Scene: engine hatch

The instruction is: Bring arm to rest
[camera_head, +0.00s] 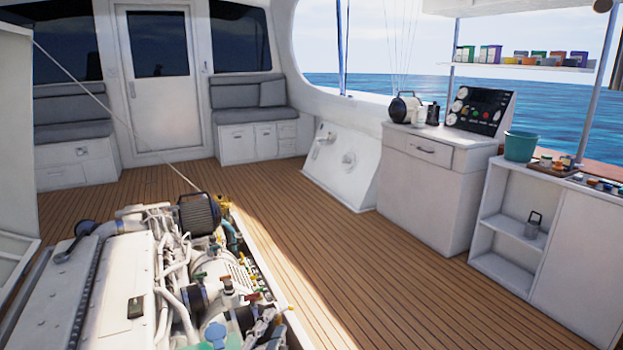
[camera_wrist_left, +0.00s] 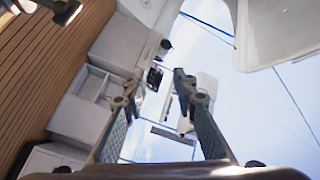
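Beyond the fingers that view shows white cabinets, sky and a white roof edge, tilted. The engine (camera_head: 165,265) fills the lower left of the head view, with pipes, hoses and coloured valves. I cannot tell from the head view how far the gripper is from it. My right gripper is in neither view.
A white hatch panel (camera_head: 15,130) stands upright at the left. A white cabinet (camera_head: 425,190) and an open shelf unit (camera_head: 560,250) with a teal bucket (camera_head: 520,146) stand at the right. The wooden deck (camera_head: 370,275) between engine and cabinets is clear.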

